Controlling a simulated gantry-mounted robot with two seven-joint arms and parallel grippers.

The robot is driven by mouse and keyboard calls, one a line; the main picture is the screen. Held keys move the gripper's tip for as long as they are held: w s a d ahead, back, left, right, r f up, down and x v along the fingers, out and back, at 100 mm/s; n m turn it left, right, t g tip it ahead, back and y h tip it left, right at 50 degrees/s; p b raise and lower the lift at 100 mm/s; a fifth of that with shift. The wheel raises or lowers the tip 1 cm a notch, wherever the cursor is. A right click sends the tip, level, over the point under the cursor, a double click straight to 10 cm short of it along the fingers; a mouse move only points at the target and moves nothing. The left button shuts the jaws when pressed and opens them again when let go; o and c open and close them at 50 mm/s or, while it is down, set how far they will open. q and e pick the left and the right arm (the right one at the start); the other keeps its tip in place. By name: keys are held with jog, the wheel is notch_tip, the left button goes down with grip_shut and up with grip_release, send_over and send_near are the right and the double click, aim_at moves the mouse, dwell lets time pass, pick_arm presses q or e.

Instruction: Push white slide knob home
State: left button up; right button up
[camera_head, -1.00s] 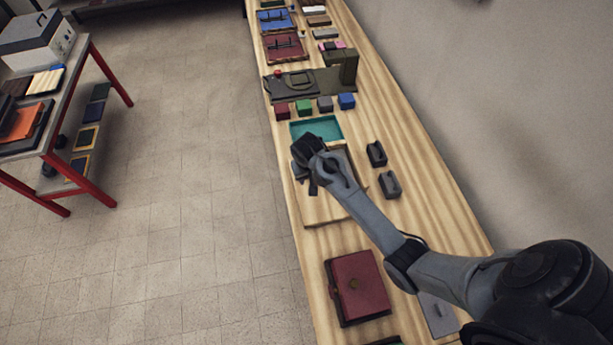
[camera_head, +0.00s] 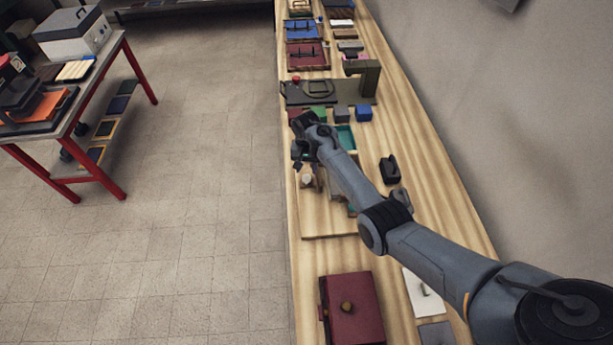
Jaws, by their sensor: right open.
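My right gripper (camera_head: 300,158) is open, low over the far part of a pale wooden board (camera_head: 325,222) on the long wooden bench. A small whitish knob (camera_head: 307,181) shows on the board just below the gripper, seemingly apart from it; whether it is the white slide knob I cannot tell for sure. My right forearm hides much of the board and part of a teal tray (camera_head: 345,138) behind it. My left gripper is not in view.
A maroon box (camera_head: 352,312) with a brass knob lies on the near bench. A black holder (camera_head: 390,170) stands right of my arm. Coloured blocks (camera_head: 363,113) and an olive fixture (camera_head: 368,80) stand farther back. A red-legged table (camera_head: 105,75) is across the floor.

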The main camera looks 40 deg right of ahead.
aim_at(307, 178)
jog(key=shift+f+b, duration=0.6)
jog(key=shift+f, duration=2)
grip_shut()
